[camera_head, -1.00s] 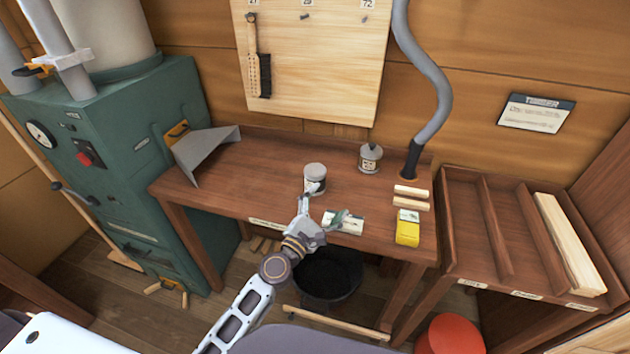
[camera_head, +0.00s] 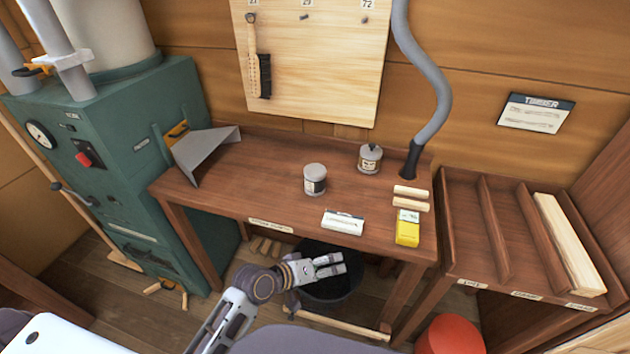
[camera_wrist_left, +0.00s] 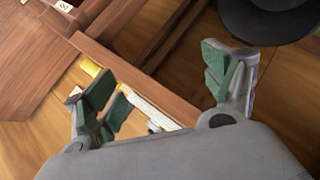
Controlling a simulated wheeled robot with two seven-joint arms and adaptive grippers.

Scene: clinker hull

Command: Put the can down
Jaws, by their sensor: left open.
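A grey can with a pale label (camera_head: 315,179) stands upright on the wooden bench (camera_head: 260,185), near its middle. A second can with a knob on its lid (camera_head: 370,158) stands upright farther back and to the right. My left gripper (camera_head: 338,264) is below and in front of the bench edge, over the black bucket, apart from both cans. In the left wrist view its green-padded fingers (camera_wrist_left: 165,90) are spread with nothing between them. My right gripper does not show.
A white packet (camera_head: 343,223), a yellow box (camera_head: 408,230) and wooden blocks (camera_head: 411,198) sit along the bench's right part. A black bucket (camera_head: 332,285) stands under the front edge. A divided timber rack (camera_head: 500,235) is at right. The bench's left middle is clear.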

